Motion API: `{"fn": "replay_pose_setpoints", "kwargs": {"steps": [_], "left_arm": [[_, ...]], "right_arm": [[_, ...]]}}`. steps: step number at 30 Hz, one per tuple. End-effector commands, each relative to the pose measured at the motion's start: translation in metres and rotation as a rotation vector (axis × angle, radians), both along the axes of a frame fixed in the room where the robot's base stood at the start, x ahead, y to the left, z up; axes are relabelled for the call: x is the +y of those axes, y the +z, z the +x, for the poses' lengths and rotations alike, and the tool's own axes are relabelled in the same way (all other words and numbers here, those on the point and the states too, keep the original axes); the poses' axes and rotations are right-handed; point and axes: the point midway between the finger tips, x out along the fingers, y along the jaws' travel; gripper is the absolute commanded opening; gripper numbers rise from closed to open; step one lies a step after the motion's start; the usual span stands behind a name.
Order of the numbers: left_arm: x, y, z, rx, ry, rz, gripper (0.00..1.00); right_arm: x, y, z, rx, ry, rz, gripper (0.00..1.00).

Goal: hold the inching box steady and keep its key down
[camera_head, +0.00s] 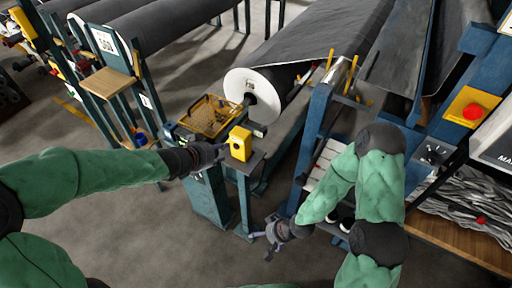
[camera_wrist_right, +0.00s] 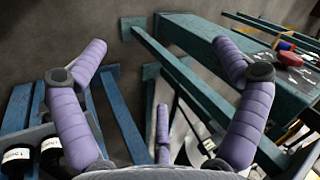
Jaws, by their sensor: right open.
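The inching box, a small yellow box (camera_head: 240,143) with a dark round spot on its face, stands on the grey end of a blue stand beside the roll. My left gripper (camera_head: 221,151) is right at the left side of the box. The fingers are small and dark there, and I cannot tell whether they touch or grip it, or whether a key is pressed. My right gripper (camera_head: 264,243) is open and empty, low in front of the blue frame. Its purple fingers are spread wide in the right wrist view (camera_wrist_right: 160,55).
A large grey roll (camera_head: 330,40) with a white end disc lies behind the box. A yellow tray (camera_head: 209,115) sits left of it. A red button on a yellow plate (camera_head: 472,112) is at the right. Blue beams (camera_wrist_right: 195,85) lie close beyond the right fingers. Open floor is at lower centre.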

Motion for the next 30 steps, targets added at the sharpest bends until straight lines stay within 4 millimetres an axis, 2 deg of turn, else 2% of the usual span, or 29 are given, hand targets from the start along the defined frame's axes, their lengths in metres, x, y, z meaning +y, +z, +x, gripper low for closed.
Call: {"fn": "replay_pose_setpoints", "kwargs": {"steps": [1,3,8,11,12,18,21,25,30], "left_arm": [[0.0,0.0,0.0,0.0,0.0,0.0,0.39],[0.0,0.0,0.0,0.0,0.001,-0.001,0.39],[0.0,0.0,0.0,0.0,0.001,-0.001,0.39],[0.0,0.0,0.0,0.0,0.001,-0.001,0.39],[0.0,-0.001,0.0,0.0,0.001,-0.001,0.39],[0.0,-0.001,0.0,0.0,0.001,-0.001,0.39],[0.0,-0.001,0.0,0.0,0.001,-0.001,0.39],[0.0,-0.001,0.0,0.001,0.001,0.0,0.39],[0.0,-0.001,0.0,0.0,0.001,-0.001,0.39]], "right_arm": [[0.008,0.012,0.014,-0.061,0.047,0.017,0.97],[0.02,0.026,0.029,-0.135,0.114,0.041,0.97],[0.048,0.063,0.055,-0.297,0.272,0.093,0.97],[0.062,0.094,0.075,-0.417,0.353,0.131,0.97],[0.064,0.11,0.087,-0.475,0.363,0.15,0.97],[0.058,0.193,0.14,-0.741,0.333,0.241,0.97],[0.051,0.236,0.158,-0.865,0.32,0.285,0.97],[0.043,0.283,0.172,-0.996,0.312,0.33,0.97],[0.034,0.328,0.179,-1.117,0.313,0.374,0.97]]}}
